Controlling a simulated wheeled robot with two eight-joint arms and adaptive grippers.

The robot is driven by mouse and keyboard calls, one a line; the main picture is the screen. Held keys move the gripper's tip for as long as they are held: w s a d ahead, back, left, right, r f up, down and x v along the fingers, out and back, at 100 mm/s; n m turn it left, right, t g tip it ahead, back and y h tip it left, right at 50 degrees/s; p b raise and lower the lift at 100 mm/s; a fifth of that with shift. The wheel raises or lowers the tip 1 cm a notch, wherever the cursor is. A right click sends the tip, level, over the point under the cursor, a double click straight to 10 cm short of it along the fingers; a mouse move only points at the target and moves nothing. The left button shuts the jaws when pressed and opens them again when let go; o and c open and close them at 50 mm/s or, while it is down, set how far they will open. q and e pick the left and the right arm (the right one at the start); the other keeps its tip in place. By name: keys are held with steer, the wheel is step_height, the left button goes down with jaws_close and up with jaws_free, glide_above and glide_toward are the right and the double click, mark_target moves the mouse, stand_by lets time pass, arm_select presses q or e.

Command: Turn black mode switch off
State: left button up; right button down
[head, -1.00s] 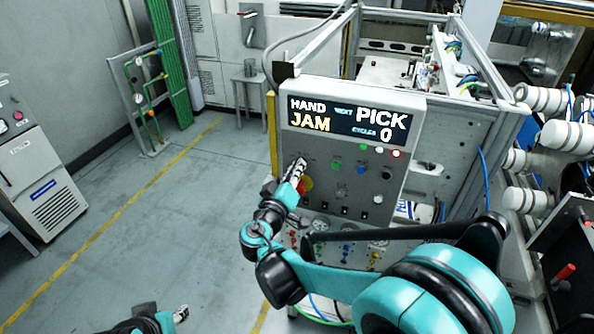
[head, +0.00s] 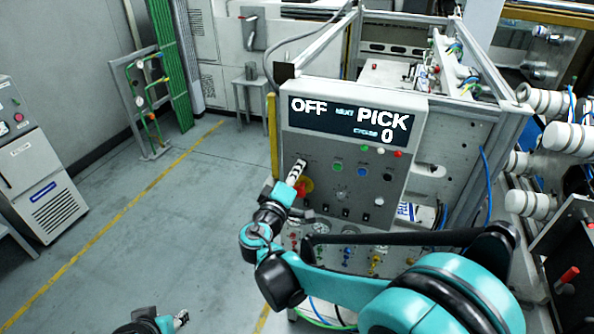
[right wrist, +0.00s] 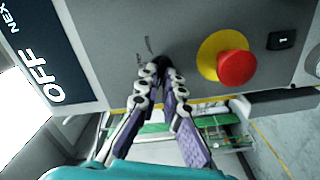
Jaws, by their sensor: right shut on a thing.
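The control panel (head: 330,148) is grey, and its display (head: 350,120) reads OFF, NEXT PICK, CYCLES 0. My right gripper (head: 299,166) is at the panel's upper left, below the display. In the right wrist view its two fingers (right wrist: 160,82) are closed together at the black mode switch (right wrist: 157,60). The fingertips hide most of the switch, so its pointer cannot be read. My left gripper (head: 181,318) is low in the head view, away from the panel; its jaws are too small to read.
A red mushroom button (right wrist: 237,68) on a yellow disc sits close beside my right fingers. A small black rocker switch (right wrist: 281,39) lies beyond it. Green (head: 337,168) and blue (head: 362,172) buttons are to the right on the panel. The floor left of the panel is clear.

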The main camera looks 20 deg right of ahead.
steer(key=c, duration=1.7)
jaws_free()
steer(key=v, duration=1.2)
